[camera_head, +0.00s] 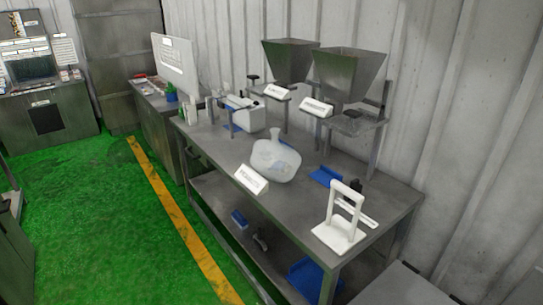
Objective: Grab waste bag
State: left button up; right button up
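A pale, translucent, rounded thing with a narrow neck (276,161) stands on the middle of the grey metal workbench (222,148). It looks like a bag or flask with faint print on its front; I cannot tell for sure that it is the waste bag. No other thing in view is clearly a bag. Neither of my grippers is in view.
A white label block (252,180) sits at the bench's front edge. A white frame stand (343,218) is at the near end. Two metal hoppers (290,62) (347,77) stand behind. Blue trays (310,278) lie on the lower shelf. Green floor (95,195) is open at left.

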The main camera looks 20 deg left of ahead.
aim_at(277, 162)
jog(key=i+j, duration=0.15)
jog(key=j, duration=0.25)
jog(key=i+j+z, duration=0.1)
jog(key=j, duration=0.3)
jog(key=i+j, duration=0.2)
jog(key=j, duration=0.2)
jog(key=i+j+z, duration=0.1)
jog(key=j, duration=0.25)
jog(key=i+j, duration=0.15)
jog(key=j, duration=0.3)
jog(key=i+j+z, duration=0.1)
jog(key=j, duration=0.3)
jog(key=i+j, duration=0.1)
jog(key=j, duration=0.3)
jog(key=i+j+z, duration=0.1)
jog(key=j, duration=0.35)
